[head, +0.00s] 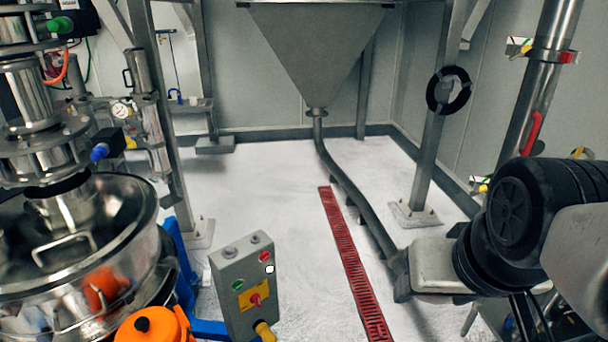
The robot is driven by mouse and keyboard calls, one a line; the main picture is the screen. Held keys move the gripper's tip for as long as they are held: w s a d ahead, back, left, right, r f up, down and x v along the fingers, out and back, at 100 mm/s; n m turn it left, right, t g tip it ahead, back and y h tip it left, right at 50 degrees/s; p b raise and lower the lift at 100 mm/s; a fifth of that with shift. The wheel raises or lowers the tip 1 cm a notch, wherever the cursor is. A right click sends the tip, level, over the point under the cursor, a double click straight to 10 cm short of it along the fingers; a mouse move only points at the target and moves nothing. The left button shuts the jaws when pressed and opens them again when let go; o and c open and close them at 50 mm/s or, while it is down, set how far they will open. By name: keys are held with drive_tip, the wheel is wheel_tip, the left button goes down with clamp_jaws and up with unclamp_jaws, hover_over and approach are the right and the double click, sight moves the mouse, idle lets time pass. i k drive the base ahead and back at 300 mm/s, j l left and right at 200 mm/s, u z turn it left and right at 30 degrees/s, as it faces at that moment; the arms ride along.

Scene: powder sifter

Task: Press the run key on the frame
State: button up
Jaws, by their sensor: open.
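A grey control box (246,285) stands in the lower middle, tilted a little in the picture, beside a blue frame (186,268). Its face carries a green button (238,285), a red button (264,257), a small white button (270,269) and a red knob on a yellow plate (256,299). No label is readable, so I cannot tell which is the run key; the green one is unobstructed. My gripper (400,274) is at the right, pointing left, open and empty, well apart from the box. Its fingers are seen partly edge-on.
A round steel sifter (75,235) fills the left, with an orange part (155,326) in front. A grey hopper (316,55) with a hose (350,190) hangs behind. A red floor grate (350,265) runs between box and gripper. The space above that floor looks clear.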

sight(238, 285)
drive_tip(key=u, duration=1.2)
drive_tip(key=j+z, duration=0.25)
drive_tip(key=j, duration=0.15)
